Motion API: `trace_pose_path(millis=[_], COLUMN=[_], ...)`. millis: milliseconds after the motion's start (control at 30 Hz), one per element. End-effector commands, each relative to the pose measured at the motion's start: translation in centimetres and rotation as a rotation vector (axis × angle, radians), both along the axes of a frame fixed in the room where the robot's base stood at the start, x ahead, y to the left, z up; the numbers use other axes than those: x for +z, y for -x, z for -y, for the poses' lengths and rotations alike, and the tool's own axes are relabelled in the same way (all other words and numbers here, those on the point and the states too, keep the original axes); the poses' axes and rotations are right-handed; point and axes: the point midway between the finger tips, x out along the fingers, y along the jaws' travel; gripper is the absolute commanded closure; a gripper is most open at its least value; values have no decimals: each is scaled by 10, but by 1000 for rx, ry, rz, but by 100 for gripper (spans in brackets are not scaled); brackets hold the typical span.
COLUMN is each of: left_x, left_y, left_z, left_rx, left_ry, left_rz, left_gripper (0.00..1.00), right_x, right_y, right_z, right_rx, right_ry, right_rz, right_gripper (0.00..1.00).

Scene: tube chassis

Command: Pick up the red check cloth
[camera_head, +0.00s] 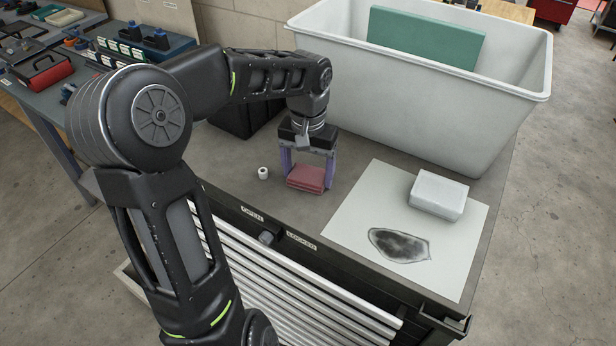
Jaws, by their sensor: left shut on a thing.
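The red check cloth (306,179) is a folded red pad on the grey top of the cabinet, left of the white sheet. My left gripper (306,172) points down over it, with one purple finger at each side of the cloth. The fingers are shut on the cloth. I cannot tell whether the cloth is clear of the surface. The check pattern is too small to make out. My right gripper is not in view.
A white sheet (360,200) with a dark smudge (400,245) and a white block (438,195) lies to the right. A large white bin (420,100) holding a green panel (425,38) stands behind. A small white cylinder (263,173) is just left of the cloth.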

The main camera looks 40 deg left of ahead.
Motion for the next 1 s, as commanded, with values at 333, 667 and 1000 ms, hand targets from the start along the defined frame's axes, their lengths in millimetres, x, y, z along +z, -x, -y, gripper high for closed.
trace_pose_path(millis=[333, 667, 1000], left_x=[0, 15, 78], left_y=[0, -1, -1], left_z=[0, 0, 0], left_rx=[0, 0, 0], left_ry=[0, -2, -2], left_rz=[0, 3, 5], left_gripper=[63, 63, 63], right_x=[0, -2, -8], right_y=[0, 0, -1], right_z=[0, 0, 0], right_rx=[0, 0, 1], right_ry=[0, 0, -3], right_rz=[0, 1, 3], right_gripper=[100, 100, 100])
